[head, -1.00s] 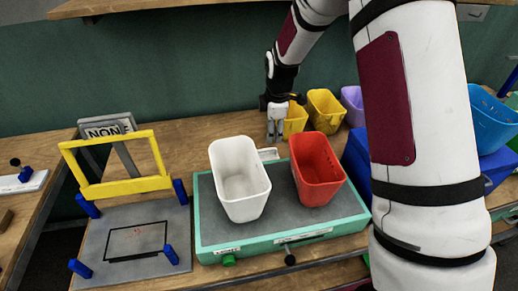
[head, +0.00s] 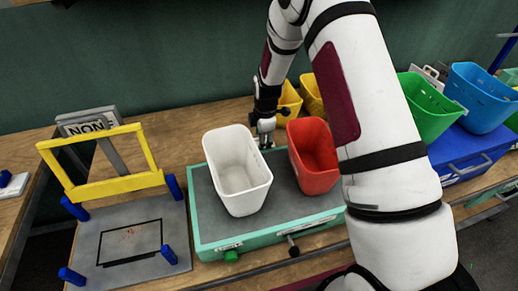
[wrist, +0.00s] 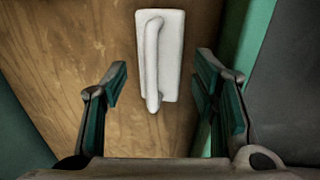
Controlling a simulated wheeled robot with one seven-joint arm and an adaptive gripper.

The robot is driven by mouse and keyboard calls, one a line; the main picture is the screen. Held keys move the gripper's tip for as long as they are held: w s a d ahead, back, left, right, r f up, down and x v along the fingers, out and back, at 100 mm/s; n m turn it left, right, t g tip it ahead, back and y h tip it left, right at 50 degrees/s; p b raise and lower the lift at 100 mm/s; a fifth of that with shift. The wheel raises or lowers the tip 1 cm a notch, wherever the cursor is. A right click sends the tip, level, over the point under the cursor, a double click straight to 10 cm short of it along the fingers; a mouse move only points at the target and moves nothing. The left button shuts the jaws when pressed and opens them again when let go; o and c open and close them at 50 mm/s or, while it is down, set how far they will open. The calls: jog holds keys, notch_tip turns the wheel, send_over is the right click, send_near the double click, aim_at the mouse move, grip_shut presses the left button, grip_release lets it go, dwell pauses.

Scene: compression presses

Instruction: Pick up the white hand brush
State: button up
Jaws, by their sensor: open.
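The white hand brush (wrist: 172,60) lies on the wooden table in the wrist view, its long handle on top running up and down the picture. My gripper (wrist: 163,78) is open, with one finger on each side of the brush's lower end. No finger visibly touches it. In the head view my gripper (head: 265,136) points down behind the white bin and the red bin. There the brush is mostly hidden by the gripper and the bins, and I cannot make it out clearly.
A white bin (head: 236,180) and a red bin (head: 312,160) stand on a green-edged press (head: 270,236) in front of my gripper. Yellow bins (head: 290,97) stand just behind it. A yellow-framed press (head: 110,190) is at left. Green (head: 425,110) and blue (head: 485,95) bins are at right.

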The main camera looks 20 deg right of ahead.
jog(key=f+b, duration=0.1)
jog(key=f, duration=0.1)
jog(key=w+f+b, duration=0.1)
jog(key=f, duration=0.2)
jog(key=shift+f, duration=0.15)
jog(key=shift+c, duration=0.6)
jog(key=c, duration=0.9)
notch_tip(320, 180, up, 10)
jog(key=shift+r+b, duration=0.1)
jog(key=shift+b, duration=0.4)
